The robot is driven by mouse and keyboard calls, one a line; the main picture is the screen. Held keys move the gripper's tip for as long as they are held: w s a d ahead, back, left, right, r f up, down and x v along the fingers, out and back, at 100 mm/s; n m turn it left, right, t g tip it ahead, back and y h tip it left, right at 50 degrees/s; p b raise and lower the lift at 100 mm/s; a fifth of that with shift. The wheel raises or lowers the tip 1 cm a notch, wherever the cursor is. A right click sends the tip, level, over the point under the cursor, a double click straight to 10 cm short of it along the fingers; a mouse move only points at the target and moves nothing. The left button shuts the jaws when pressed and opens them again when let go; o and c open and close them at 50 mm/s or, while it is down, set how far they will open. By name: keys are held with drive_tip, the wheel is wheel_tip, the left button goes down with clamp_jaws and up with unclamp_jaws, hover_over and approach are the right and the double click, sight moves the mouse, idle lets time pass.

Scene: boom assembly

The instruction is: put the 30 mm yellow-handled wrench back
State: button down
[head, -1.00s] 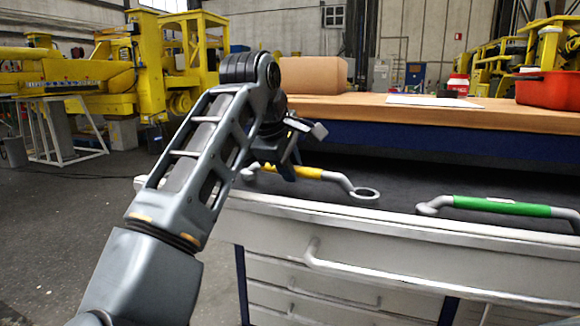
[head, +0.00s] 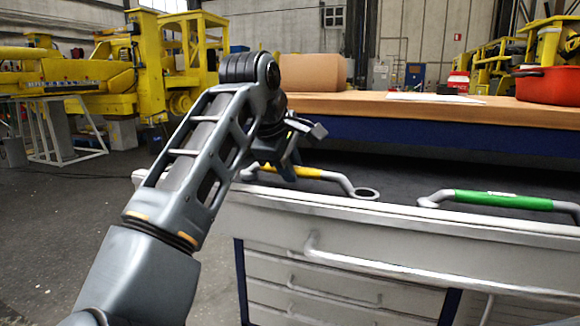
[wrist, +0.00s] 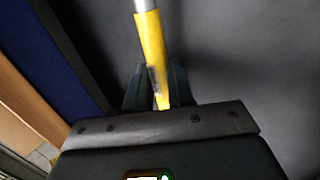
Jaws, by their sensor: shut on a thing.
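The yellow-handled wrench (head: 307,172) lies at the left end of the open drawer, its grey ring end towards the right. My gripper (head: 284,170) is over its handle and shut on it. In the wrist view the yellow handle (wrist: 152,55) runs between my two dark fingers (wrist: 157,90), with the grey shank at the top edge. The 30 mm marking is not readable. Part of the handle is hidden behind my gripper in the head view.
A green-handled wrench (head: 503,200) lies to the right in the same drawer (head: 400,228). The dark drawer floor between the wrenches is clear.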

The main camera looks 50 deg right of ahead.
drive_tip(key=shift+f, duration=0.1)
drive_tip(key=c, duration=0.9)
unclamp_jaws()
drive_tip(key=w+p+v, duration=0.1)
drive_tip(key=v, duration=0.6)
drive_tip(key=shift+s+a+r+p, duration=0.3)
drive_tip(key=shift+s+r, duration=0.05)
drive_tip(key=shift+s, duration=0.2)
